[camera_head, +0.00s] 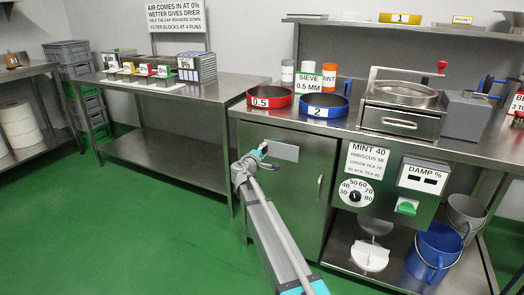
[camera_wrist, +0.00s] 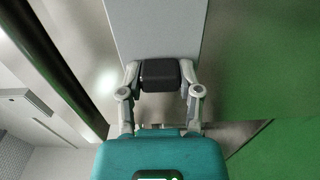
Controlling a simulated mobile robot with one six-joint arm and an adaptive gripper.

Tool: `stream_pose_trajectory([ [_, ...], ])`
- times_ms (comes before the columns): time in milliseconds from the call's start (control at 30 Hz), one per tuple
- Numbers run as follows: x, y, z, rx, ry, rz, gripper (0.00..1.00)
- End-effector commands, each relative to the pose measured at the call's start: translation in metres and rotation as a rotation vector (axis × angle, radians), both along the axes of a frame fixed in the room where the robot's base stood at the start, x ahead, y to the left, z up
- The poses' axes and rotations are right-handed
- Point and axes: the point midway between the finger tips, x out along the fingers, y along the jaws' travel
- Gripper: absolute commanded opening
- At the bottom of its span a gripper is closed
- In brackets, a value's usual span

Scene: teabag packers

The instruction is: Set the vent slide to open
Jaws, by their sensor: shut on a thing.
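A flat grey plate (camera_head: 284,152), which I take to be the vent slide, is on the steel cabinet front below the bench top. The plate also shows in the wrist view (camera_wrist: 152,25), running away from my gripper. A black block-like handle (camera_wrist: 160,72) sits at its near end. My gripper (camera_wrist: 160,78) is shut on this handle, with one finger on each side. In the head view my gripper (camera_head: 262,149) is at the plate's left end and hides the handle. I see no opening beside the plate and cannot tell the slide's setting.
The cabinet door has a vertical handle (camera_head: 319,187) right of the plate. A dial panel (camera_head: 357,195) and a damp meter (camera_head: 420,190) with a green switch are further right. Red (camera_head: 270,104) and blue (camera_head: 325,113) sieves stand above. The green floor (camera_head: 150,235) at left is clear.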

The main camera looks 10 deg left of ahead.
Motion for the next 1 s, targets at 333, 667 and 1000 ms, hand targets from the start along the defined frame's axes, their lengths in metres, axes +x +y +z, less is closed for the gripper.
stream_pose_trajectory([
  [333,0.016,0.013,0.001,-0.004,-0.003,-0.006,0.0],
  [667,0.037,0.063,0.002,-0.007,-0.004,-0.009,0.0],
  [1000,0.039,0.071,0.002,-0.007,-0.004,-0.003,0.0],
])
